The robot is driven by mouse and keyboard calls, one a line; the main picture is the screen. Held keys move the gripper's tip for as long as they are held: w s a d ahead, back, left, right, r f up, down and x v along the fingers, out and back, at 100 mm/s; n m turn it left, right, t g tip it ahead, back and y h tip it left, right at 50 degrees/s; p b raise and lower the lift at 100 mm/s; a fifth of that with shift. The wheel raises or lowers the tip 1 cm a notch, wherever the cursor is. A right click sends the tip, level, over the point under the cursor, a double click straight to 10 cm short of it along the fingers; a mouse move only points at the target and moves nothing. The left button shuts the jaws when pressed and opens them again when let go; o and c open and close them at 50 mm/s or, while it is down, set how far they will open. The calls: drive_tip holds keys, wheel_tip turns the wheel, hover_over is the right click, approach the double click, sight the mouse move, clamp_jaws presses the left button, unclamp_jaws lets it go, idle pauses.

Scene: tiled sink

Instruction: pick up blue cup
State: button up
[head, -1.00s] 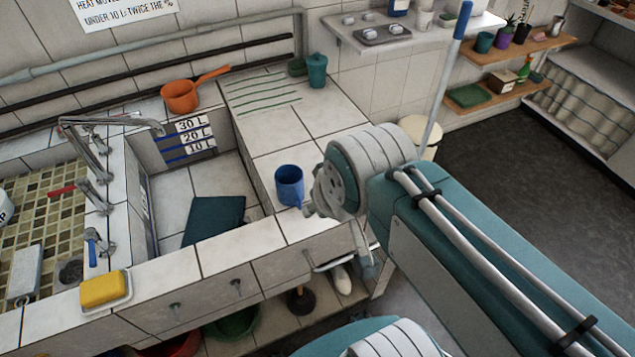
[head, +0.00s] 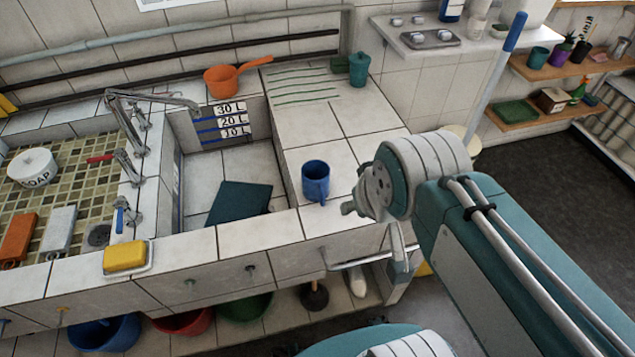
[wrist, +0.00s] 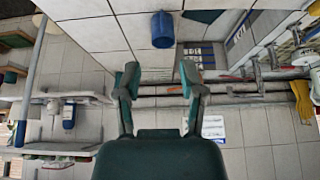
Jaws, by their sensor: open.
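The blue cup (head: 316,182) stands upright on the white tiled counter to the right of the sink basin, near its front edge. In the head view, my gripper (head: 354,204) is just to the right of the cup, with a small gap between them. In the wrist view, the cup (wrist: 163,30) is at the top centre, beyond the open fingertips of my gripper (wrist: 159,76). Nothing is between the fingers. The fingers show only small and partly turned away in the head view.
A dark teal board (head: 238,203) lies in the basin left of the cup. A yellow sponge (head: 124,256) sits on the front ledge. The counter behind the cup is clear.

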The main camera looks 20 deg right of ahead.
drive_tip(key=shift+w+a, duration=0.2)
drive_tip(key=shift+w, duration=0.15)
drive_tip(key=shift+c, duration=0.3)
drive_tip(key=m+g, duration=0.6)
drive_tip(key=m, duration=0.3)
hover_over(325, 183)
drive_tip(key=f, duration=1.1)
drive_tip(key=shift+w+d+f, duration=0.25)
drive_tip(key=shift+w+f, duration=0.05)
wheel_tip(325, 183, down, 5)
drive_tip(key=shift+f, duration=0.1)
wheel_tip(325, 183, down, 6)
drive_tip(key=shift+a+r, duration=0.15)
drive_tip(key=shift+c, duration=0.3)
clamp_jaws()
